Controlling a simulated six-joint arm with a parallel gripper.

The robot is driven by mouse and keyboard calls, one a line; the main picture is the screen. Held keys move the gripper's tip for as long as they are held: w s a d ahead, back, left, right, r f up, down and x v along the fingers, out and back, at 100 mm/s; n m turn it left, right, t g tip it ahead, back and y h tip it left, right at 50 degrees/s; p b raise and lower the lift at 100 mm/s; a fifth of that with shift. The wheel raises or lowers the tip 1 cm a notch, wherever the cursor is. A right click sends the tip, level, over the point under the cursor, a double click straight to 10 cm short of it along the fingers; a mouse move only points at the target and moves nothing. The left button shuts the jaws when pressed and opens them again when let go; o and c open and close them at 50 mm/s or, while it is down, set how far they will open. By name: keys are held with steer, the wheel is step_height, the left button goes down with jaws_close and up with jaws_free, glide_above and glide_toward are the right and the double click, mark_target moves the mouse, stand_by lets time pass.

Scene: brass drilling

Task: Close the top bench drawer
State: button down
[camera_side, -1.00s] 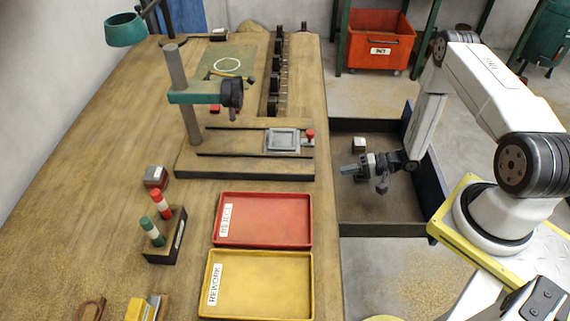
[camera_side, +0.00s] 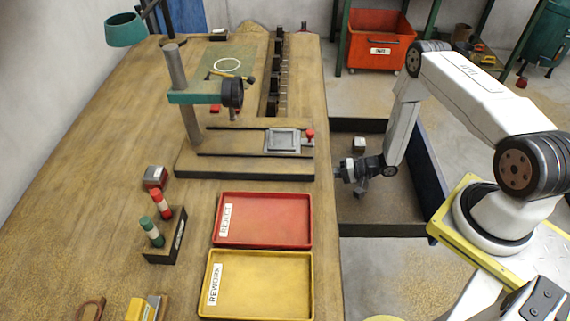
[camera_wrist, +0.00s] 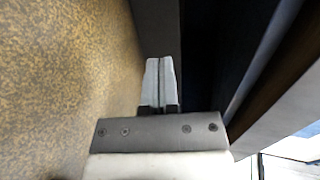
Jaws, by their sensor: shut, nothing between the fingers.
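The top bench drawer (camera_side: 400,213) stands pulled out from the right side of the workbench in the side view. Its front panel (camera_side: 430,165) is dark and on the side away from the bench. My gripper (camera_side: 344,172) is over the drawer opening, close to the bench edge, with its fingers partly hidden. In the wrist view my gripper (camera_wrist: 160,62) is shut and empty, its two pale fingers pressed together. A dark wall lies ahead and to the right of the fingers; whether they touch it I cannot tell.
A small pale block (camera_side: 359,144) lies in the drawer. Red (camera_side: 268,196) and yellow (camera_side: 262,317) trays sit on the bench to the left. A drill stand (camera_side: 177,85) is behind them. A red bin (camera_side: 375,35) stands on the floor at the back.

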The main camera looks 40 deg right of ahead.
steer(key=x, duration=0.6)
steer(key=shift+w+a+r, duration=0.2)
steer(key=shift+a+r, duration=0.05)
steer(key=shift+w+a, duration=0.5)
steer(key=shift+w+a, duration=1.7)
steer(key=shift+w, duration=0.05)
steer(key=shift+s+d, duration=0.1)
